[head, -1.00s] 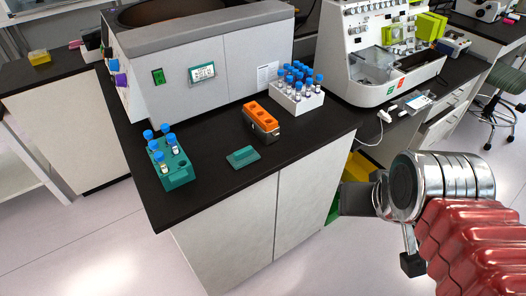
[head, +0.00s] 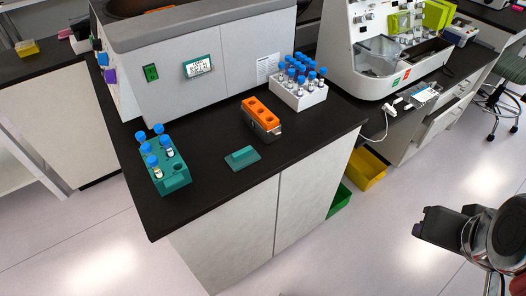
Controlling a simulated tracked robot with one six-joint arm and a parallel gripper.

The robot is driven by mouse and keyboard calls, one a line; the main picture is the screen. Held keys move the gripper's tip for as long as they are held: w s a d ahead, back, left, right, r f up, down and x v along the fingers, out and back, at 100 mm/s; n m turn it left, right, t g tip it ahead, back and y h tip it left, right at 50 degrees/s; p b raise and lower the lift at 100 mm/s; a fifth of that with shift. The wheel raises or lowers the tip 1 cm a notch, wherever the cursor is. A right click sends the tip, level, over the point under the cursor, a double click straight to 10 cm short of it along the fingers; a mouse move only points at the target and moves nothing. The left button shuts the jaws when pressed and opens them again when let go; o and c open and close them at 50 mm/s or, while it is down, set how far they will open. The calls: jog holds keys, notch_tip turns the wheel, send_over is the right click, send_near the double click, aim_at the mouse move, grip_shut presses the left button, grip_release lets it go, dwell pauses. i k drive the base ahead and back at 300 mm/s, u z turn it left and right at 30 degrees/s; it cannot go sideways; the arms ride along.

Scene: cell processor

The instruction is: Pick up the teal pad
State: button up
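My gripper (head: 428,226) is at the lower right, over the floor and well to the right of the bench. It is not touching the pad. Its dark end points left, and I cannot make out the gap between its fingers.
A teal rack (head: 175,179) with blue-capped tubes stands left of the pad. An orange-topped block (head: 261,115) and a white rack (head: 298,96) of blue-capped tubes are behind right. A large grey machine (head: 225,65) backs the bench. Yellow (head: 366,170) and green bins sit low to the right.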

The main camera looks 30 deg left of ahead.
aim_at(238, 160)
jog(key=z, duration=0.35)
jog(key=k, duration=1)
jog(key=u, duration=2.25)
jog(key=i, duration=0.55)
jog(key=z, duration=0.1)
